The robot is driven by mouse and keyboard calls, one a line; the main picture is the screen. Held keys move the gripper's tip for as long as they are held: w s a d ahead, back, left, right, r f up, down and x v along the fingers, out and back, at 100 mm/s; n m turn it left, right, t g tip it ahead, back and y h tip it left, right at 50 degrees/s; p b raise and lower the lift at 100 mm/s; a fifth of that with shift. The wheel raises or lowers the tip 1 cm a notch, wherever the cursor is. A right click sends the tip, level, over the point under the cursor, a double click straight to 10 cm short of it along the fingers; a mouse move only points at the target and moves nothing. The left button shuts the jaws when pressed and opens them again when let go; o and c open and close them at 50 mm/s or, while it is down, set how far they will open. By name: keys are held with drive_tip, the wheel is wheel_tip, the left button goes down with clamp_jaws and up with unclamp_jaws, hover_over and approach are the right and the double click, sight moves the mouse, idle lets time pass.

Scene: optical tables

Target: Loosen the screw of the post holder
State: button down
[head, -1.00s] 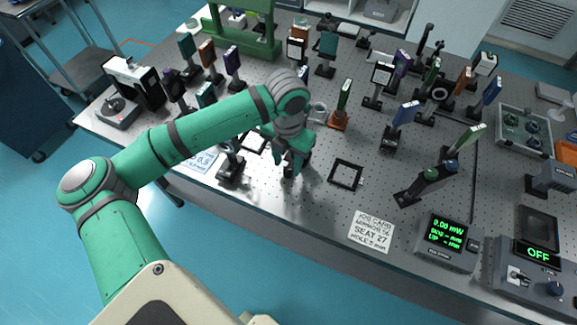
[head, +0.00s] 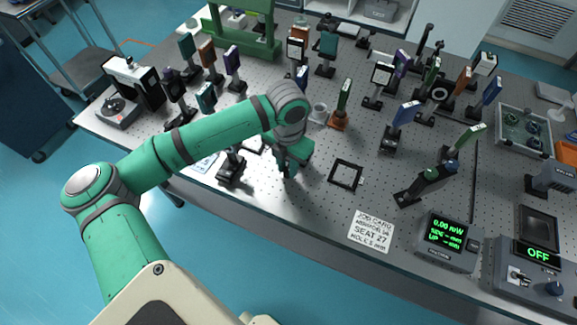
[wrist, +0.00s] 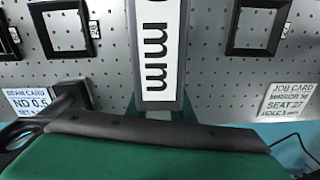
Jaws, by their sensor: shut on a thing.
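My gripper (head: 287,168) is low over the front part of the optical table. In the wrist view its green fingers (wrist: 160,108) sit on both sides of a dark piece with a white label reading "mm" (wrist: 158,50), shut on it. I cannot tell what the lower end of this labelled piece touches. A black post holder on a base (head: 230,172) stands just left of my gripper, apart from it in the head view. Its screw is too small to make out. In the wrist view a dark block (wrist: 73,97) shows at the left, partly cut off by my gripper body.
A square black frame (head: 346,174) lies right of my gripper. A job card (head: 371,231) and a power meter (head: 447,243) are near the front edge. A beam card (wrist: 30,101) lies at left. Several mounted optics, such as an orange-based one (head: 339,118), stand behind.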

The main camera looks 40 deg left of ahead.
sight(287, 169)
drive_tip(key=shift+m, duration=0.4)
drive_tip(key=c, duration=1.6)
unclamp_jaws()
drive_tip(key=shift+o, duration=0.2)
drive_tip(key=shift+r, duration=0.1)
wheel_tip(287, 169, up, 11)
drive_tip(key=shift+f, duration=0.2)
